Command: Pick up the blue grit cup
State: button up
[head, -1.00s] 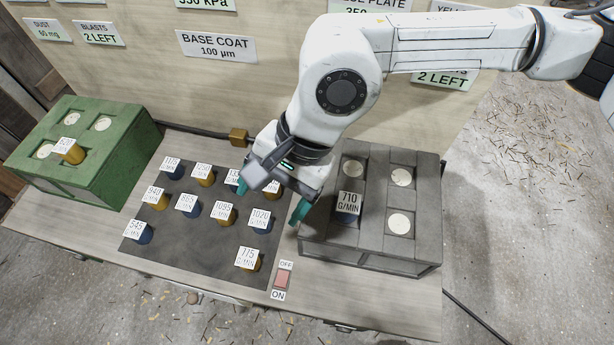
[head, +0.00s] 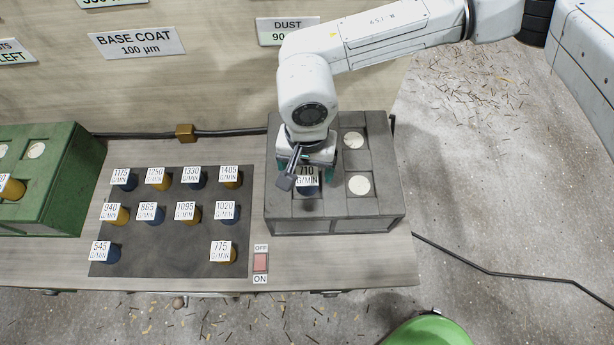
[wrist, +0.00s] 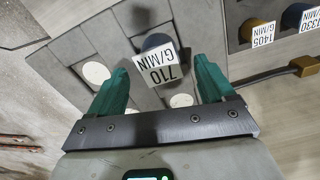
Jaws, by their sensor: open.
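Several blue grit cups show. The one labelled 710 G/MIN (head: 309,190) stands in a pocket of the grey block (head: 385,212). My gripper (head: 307,170) is above that block, close to the 710 cup, its teal fingers apart. In the wrist view the dark blue cup (wrist: 155,42) and its white label lie just beyond the open fingertips (wrist: 162,68), roughly between them. Nothing is held. I cannot tell the exact height gap. Other blue cups on the dark mat (head: 180,250) are labelled 1175 (head: 124,185), 1330, 865 (head: 151,217), 1020 and 545.
Yellow cups, such as the one labelled 775 (head: 222,256), share the mat. A green block (head: 65,190) stands at the left. The upright board with signs (head: 137,43) rises behind the bench.

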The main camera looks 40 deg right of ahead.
aim_at(307, 175)
jog(key=shift+f, duration=1.75)
jog(key=shift+c, duration=0.5)
jog(key=c, duration=1.1)
jog(key=shift+r, duration=0.1)
